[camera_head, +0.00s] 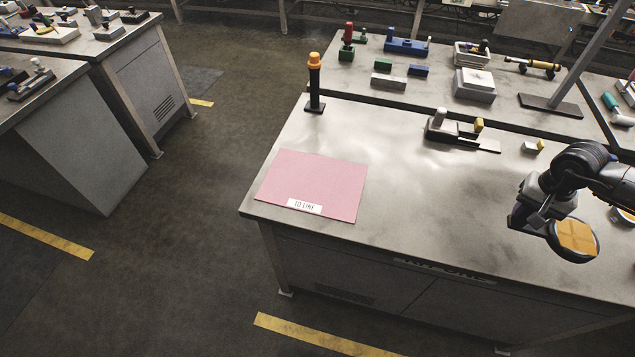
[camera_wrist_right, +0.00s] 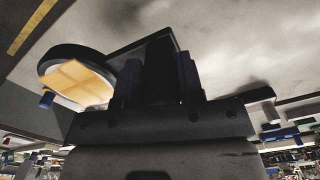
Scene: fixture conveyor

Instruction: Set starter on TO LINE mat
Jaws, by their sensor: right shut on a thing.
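The TO LINE mat (camera_head: 318,182) is a flat pink sheet with a white label at its front edge, on the left part of the near table. Nothing lies on it. My right gripper (camera_head: 527,212) is shut on a round, dark-rimmed dish with an orange-tan face (camera_head: 576,238), likely the starter. It holds the dish tilted near the table's front right, well to the right of the mat. In the right wrist view the dish (camera_wrist_right: 78,80) shows to the left of the gripper (camera_wrist_right: 160,80). The fingers' contact is partly hidden. My left gripper is out of view.
A black post with an orange top (camera_head: 314,82) stands behind the mat. A grey fixture with a yellow knob (camera_head: 462,132) and a small yellow-tipped block (camera_head: 533,147) sit farther back. Another round dish (camera_head: 624,215) is partly hidden at the right edge. The table's middle is clear.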

